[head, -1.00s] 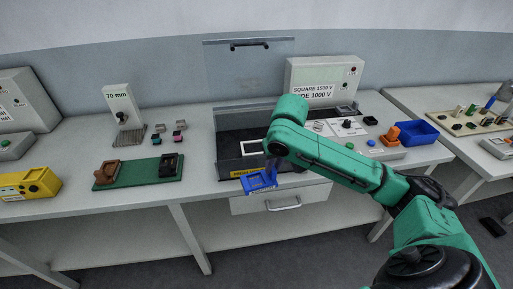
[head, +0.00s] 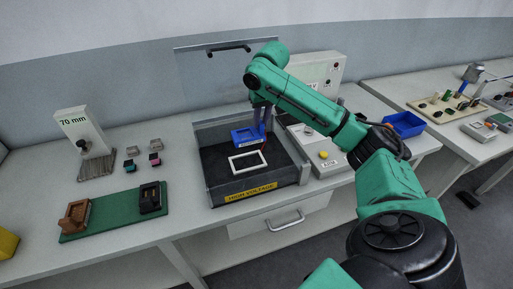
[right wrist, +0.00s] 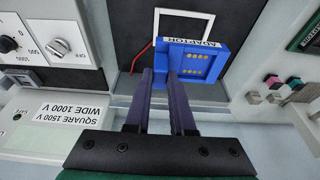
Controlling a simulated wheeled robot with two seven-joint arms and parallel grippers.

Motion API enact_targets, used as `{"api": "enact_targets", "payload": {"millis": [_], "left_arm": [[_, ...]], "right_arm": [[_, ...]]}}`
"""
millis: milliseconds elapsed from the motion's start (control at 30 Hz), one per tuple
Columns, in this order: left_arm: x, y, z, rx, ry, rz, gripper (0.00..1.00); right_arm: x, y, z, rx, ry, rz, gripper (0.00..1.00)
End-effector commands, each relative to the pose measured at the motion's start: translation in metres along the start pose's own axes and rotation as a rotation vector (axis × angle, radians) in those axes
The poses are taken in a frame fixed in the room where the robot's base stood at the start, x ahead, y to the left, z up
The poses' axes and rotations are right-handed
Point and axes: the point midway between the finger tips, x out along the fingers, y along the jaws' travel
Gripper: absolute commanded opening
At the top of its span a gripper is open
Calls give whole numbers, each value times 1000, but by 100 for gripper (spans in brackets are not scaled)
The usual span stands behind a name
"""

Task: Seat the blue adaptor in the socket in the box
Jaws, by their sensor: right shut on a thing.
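The blue adaptor (head: 243,137) is at the back of the dark open box (head: 212,190), behind the white rectangular socket frame (head: 249,162). My right gripper (head: 262,120) comes down from above and is shut on the adaptor's right side. In the right wrist view the two fingers (right wrist: 164,78) meet the adaptor (right wrist: 200,66), with its white label and gold contacts showing. Part of the white frame (right wrist: 185,12) shows beyond it. I cannot tell how high the adaptor is above the box floor. My left gripper is not in view.
The box's clear lid stands raised behind it. A grey panel with a yellow button (head: 324,154) stands close at the right, with a blue bin (head: 403,124) beyond. A green tray (head: 112,212) with two blocks lies left. A thin red wire lies by the adaptor.

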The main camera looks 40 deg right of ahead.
Motion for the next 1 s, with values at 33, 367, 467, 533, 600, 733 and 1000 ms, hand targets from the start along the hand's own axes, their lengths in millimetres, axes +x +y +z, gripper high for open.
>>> {"api": "enact_targets", "payload": {"millis": [33, 367, 467, 533, 600, 733, 1000], "left_arm": [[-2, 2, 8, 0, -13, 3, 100], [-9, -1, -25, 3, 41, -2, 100], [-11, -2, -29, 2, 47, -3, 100], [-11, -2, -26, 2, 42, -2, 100], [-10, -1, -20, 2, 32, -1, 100], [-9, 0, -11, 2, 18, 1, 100], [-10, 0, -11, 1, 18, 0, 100]], "right_arm": [[17, 1, 6, -1, -6, 4, 0], [83, 0, 24, -1, -3, 0, 0], [100, 0, 28, 0, -1, 0, 0], [106, 0, 29, -1, 1, -1, 0], [107, 0, 30, -1, 0, -1, 0], [108, -1, 32, -2, -6, 0, 37], [107, 0, 30, -2, -2, 0, 52]]}}
